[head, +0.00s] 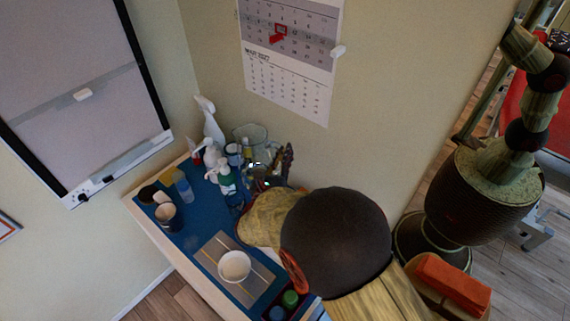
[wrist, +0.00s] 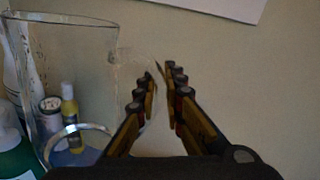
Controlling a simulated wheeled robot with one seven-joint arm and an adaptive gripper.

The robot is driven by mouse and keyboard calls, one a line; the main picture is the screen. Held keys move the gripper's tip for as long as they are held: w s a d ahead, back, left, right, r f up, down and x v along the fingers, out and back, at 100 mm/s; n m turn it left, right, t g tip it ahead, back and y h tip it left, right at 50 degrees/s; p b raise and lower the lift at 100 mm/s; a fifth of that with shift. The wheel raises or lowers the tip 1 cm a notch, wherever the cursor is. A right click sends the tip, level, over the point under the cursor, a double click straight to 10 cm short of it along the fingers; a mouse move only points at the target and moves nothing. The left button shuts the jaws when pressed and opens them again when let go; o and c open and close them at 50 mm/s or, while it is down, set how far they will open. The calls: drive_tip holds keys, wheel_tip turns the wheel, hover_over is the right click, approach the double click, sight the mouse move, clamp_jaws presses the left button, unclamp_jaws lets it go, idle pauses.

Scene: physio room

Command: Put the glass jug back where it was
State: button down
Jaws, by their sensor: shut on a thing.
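The clear glass jug (head: 250,133) is at the back of the blue-topped table, near the wall corner, partly hidden by bottles and my arm. In the wrist view the jug (wrist: 75,40) fills the left side, looking upright, with its handle reaching right to my fingers. My gripper (wrist: 160,85) is shut on the jug's handle. In the head view my gripper (head: 284,163) shows only in part beyond my dark, round arm joint. I cannot tell whether the jug's base touches the table.
Pump bottles (head: 226,178) and a white spray bottle (head: 209,120) crowd beside the jug. A white bowl (head: 234,266) stands on a striped mat (head: 215,246). Cups (head: 166,214) stand at the table's left edge. The wall is close behind. The blue tabletop (head: 195,232) has some bare room left of the mat.

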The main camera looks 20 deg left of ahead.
drive_tip(key=w+a+f+b, duration=0.2)
drive_tip(key=w+f+b, duration=0.1)
drive_tip(key=f, duration=0.5)
drive_tip(key=shift+w+a+f, duration=0.35)
drive_tip(key=shift+w+a, duration=0.05)
drive_tip(key=shift+w, duration=0.3)
drive_tip(key=c, duration=2.3)
unclamp_jaws()
drive_tip(key=shift+d+f, duration=0.1)
drive_tip(key=shift+f, duration=0.05)
drive_tip(key=shift+c, duration=0.2)
drive_tip(key=o, duration=0.4)
drive_tip(key=shift+c, duration=0.2)
drive_tip(key=shift+o, duration=0.4)
drive_tip(key=shift+s, duration=0.1)
drive_tip(key=s+d+p, duration=0.1)
drive_tip(key=s+p, duration=0.1)
drive_tip(key=s, duration=1)
drive_tip(key=shift+d, duration=0.15)
